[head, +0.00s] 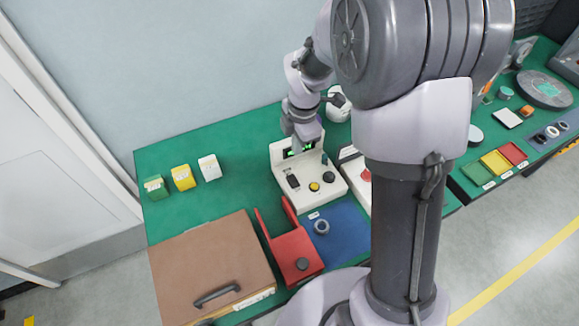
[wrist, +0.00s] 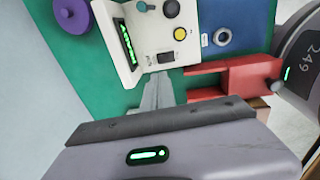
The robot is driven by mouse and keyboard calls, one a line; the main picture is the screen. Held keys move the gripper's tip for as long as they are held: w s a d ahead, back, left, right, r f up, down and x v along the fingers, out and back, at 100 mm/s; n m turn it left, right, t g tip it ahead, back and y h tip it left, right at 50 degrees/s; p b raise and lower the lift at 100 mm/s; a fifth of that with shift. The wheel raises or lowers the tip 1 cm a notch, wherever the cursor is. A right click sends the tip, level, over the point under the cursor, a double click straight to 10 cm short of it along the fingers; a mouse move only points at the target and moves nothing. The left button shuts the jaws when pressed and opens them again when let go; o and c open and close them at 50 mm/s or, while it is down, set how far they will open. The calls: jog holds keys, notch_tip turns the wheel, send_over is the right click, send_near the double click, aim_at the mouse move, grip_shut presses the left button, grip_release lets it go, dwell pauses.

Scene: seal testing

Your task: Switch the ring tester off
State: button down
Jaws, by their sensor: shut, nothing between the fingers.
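The ring tester (head: 316,200) is a white box with a sloped front on the green bench; its display glows green. Its front carries a black rocker switch (head: 293,181), a yellow button (head: 314,188) and a black knob (head: 329,177). In the wrist view the tester (wrist: 148,22) is at the top, with the lit display (wrist: 127,44) and rocker switch (wrist: 165,57). My gripper (wrist: 160,80) is shut and empty, its tips close to the switch; I cannot tell whether they touch. In the head view my wrist hides part of the tester's top.
A red fixture (head: 296,262) with a black knob stands in front of the tester, beside a blue mat (head: 348,228) bearing a grey ring (head: 321,227). A brown lidded box (head: 210,265) is at left front. Green, yellow and white small boxes stand at left. Another white device (head: 350,170) is at right.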

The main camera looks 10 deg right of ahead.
jog(key=b, duration=0.6)
send_near(292, 177)
jog(key=f, duration=0.4)
jog(key=w+f, duration=0.1)
jog(key=f, duration=0.1)
jog(key=shift+a+f, duration=0.1)
jog(key=shift+f, duration=0.3)
jog(key=shift+p, duration=0.3)
